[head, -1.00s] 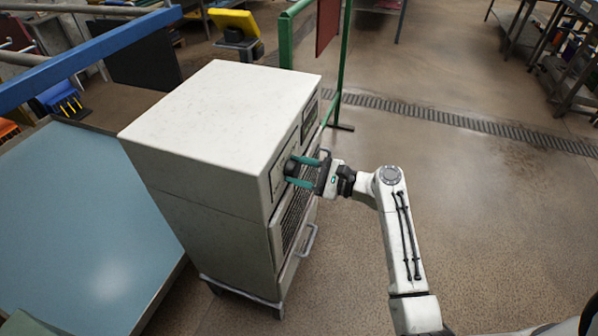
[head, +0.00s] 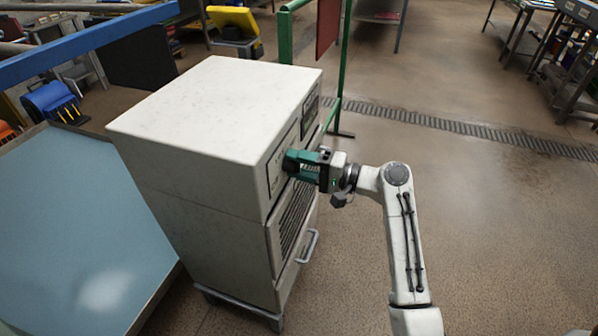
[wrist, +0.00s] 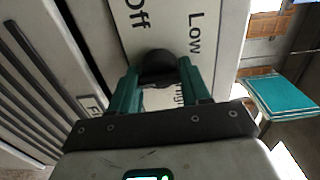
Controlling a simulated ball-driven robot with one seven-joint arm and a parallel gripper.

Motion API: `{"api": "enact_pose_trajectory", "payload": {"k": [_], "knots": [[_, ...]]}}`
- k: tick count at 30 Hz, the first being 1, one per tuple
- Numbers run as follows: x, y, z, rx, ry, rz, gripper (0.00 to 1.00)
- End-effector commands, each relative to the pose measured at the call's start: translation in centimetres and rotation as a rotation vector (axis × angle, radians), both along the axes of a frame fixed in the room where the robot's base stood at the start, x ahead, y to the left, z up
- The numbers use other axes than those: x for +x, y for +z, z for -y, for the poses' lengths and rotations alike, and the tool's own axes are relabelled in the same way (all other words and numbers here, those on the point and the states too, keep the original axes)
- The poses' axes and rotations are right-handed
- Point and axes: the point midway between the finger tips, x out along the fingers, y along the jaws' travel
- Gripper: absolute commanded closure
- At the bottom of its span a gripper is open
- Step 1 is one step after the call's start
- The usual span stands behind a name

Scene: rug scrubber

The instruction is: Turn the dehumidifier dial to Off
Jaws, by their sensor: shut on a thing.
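The dehumidifier (head: 200,110) is a large pale cabinet with a vented front and a handle low down. Its dial (wrist: 158,65) is a dark round knob on the front panel, seen in the wrist view with the labels "Off" and "Low" beyond it and a partly covered label nearer the gripper. My gripper (head: 294,163) is at the upper front panel, its green fingers shut on the dial, one on each side; it also shows in the wrist view (wrist: 157,80). The dial's pointer mark is hidden, so I cannot tell its setting.
A green metal frame (head: 286,38) stands behind the cabinet.

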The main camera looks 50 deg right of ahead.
Motion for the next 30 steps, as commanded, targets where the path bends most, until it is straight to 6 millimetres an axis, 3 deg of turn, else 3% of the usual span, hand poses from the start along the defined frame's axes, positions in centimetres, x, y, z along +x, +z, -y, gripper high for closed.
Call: {"api": "enact_pose_trajectory", "payload": {"k": [30], "knots": [[-0.06,-0.45,-0.11,-0.84,0.003,0.302,0.84]]}}
